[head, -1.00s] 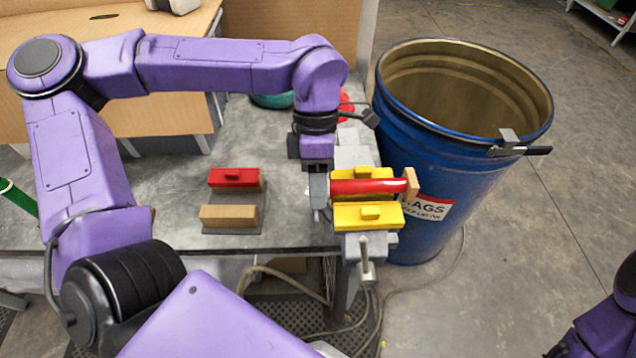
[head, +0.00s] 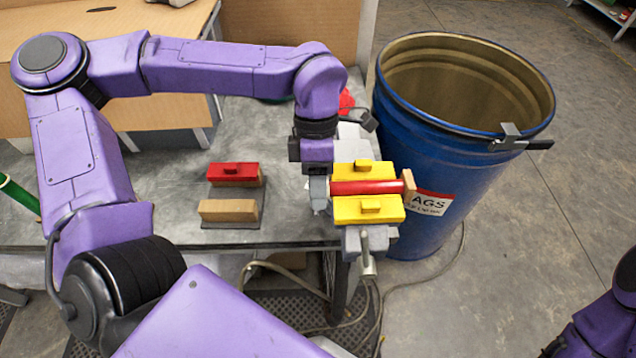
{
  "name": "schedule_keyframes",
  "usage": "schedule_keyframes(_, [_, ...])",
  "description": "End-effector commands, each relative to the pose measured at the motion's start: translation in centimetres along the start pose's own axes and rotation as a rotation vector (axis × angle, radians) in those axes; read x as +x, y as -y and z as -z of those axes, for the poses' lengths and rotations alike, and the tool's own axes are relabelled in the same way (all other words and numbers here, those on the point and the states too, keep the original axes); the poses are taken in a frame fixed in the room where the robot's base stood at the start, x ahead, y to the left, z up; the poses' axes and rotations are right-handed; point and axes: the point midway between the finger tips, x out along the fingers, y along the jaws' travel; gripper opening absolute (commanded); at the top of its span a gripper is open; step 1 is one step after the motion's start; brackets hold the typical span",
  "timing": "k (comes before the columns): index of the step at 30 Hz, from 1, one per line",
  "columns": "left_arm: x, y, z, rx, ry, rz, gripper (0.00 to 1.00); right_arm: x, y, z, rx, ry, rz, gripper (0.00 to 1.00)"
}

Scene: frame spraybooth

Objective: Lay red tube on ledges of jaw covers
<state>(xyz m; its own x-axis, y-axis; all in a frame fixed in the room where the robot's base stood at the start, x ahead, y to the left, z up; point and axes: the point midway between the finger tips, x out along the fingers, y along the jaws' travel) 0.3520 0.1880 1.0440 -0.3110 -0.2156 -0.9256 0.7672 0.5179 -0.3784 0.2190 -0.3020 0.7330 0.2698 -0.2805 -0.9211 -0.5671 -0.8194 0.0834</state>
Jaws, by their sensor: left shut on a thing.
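The red tube (head: 366,188) lies level between the two yellow jaw covers, the far cover (head: 362,169) and the near cover (head: 368,210), on the grey vise (head: 370,241). A tan block (head: 409,186) is at the tube's right end. My left gripper (head: 320,193) is shut on the tube's left end, just left of the covers. Whether the tube touches the ledges or sits slightly above them is hard to tell. My right gripper is out of view; only a piece of my right arm shows at the lower right.
A blue drum (head: 450,165) stands close on the right of the vise. A red-topped block (head: 233,174) and a tan block (head: 229,211) sit on a dark pad on the grey bench (head: 150,215).

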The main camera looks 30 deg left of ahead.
Motion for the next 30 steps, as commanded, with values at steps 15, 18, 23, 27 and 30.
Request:
schedule_keyframes(15, [0.75, -0.30, -0.01, 0.001, 0.000, 0.000, 0.00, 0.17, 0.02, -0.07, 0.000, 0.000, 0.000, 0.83])
schedule_keyframes(18, [0.74, -0.30, -0.01, 0.001, 0.000, 0.000, 0.53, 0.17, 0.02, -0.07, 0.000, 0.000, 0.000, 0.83])
schedule_keyframes(23, [0.74, -0.30, 0.00, 0.001, 0.000, 0.000, 0.63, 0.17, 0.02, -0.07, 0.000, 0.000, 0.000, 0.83])
schedule_keyframes(27, [0.73, -0.31, 0.01, 0.000, 0.000, 0.000, 0.63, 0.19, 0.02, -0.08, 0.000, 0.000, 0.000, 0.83])
schedule_keyframes(30, [0.02, -0.38, -0.04, 0.000, 0.001, -0.003, 0.63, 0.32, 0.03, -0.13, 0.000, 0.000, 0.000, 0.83])
